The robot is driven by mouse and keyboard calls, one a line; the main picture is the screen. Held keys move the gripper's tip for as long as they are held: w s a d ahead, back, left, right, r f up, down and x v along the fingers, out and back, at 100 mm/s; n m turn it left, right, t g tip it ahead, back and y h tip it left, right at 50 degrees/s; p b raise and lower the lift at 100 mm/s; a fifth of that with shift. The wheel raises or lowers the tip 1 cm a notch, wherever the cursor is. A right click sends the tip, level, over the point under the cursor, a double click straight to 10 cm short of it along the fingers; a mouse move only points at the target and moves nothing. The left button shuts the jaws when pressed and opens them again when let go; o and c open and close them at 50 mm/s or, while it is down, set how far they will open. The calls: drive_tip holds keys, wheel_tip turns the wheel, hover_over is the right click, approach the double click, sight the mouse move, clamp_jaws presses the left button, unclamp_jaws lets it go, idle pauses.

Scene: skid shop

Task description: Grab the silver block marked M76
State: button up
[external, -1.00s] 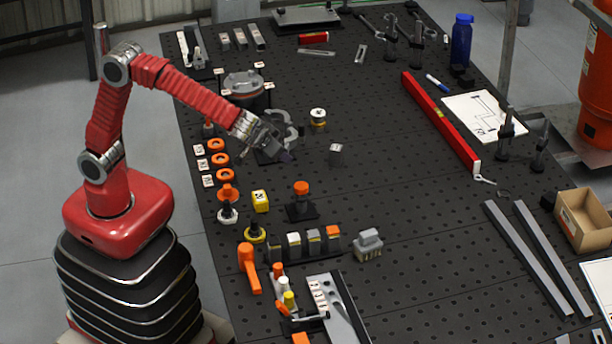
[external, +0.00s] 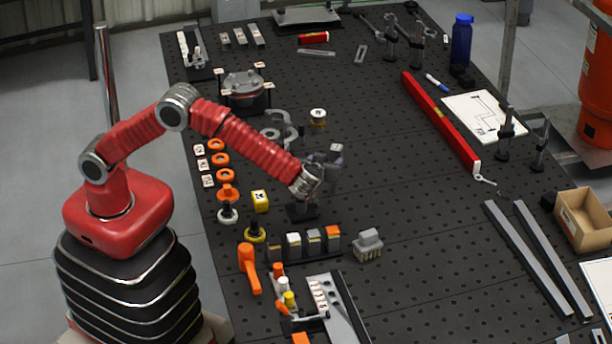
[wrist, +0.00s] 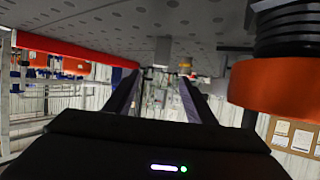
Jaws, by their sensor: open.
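My gripper (external: 328,165) is open over the middle of the dark perforated bench. The wrist view is turned upside down, with the bench at the top. There the two dark fingers of my gripper (wrist: 160,80) are spread apart. A small pale grey shape, seemingly the silver block (wrist: 162,52), stands on the bench beyond the fingertips, in line with the gap. No marking on it is readable.
A large orange knob (wrist: 278,84) on a black threaded post is very close at the right of the wrist view. Its dark base (external: 300,212) shows below my arm. A white-topped round part (external: 318,115) stands behind the gripper. The bench to the right is free up to the red level (external: 440,120).

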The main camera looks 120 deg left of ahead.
sight(335, 150)
drive_tip(key=shift+a, duration=0.1)
drive_tip(key=x, duration=0.8)
drive_tip(key=shift+s+a+f, duration=0.1)
drive_tip(key=shift+a, duration=0.1)
drive_tip(key=shift+x, duration=2.55)
clamp_jaws()
wheel_tip(335, 150, up, 10)
drive_tip(key=shift+r, duration=0.1)
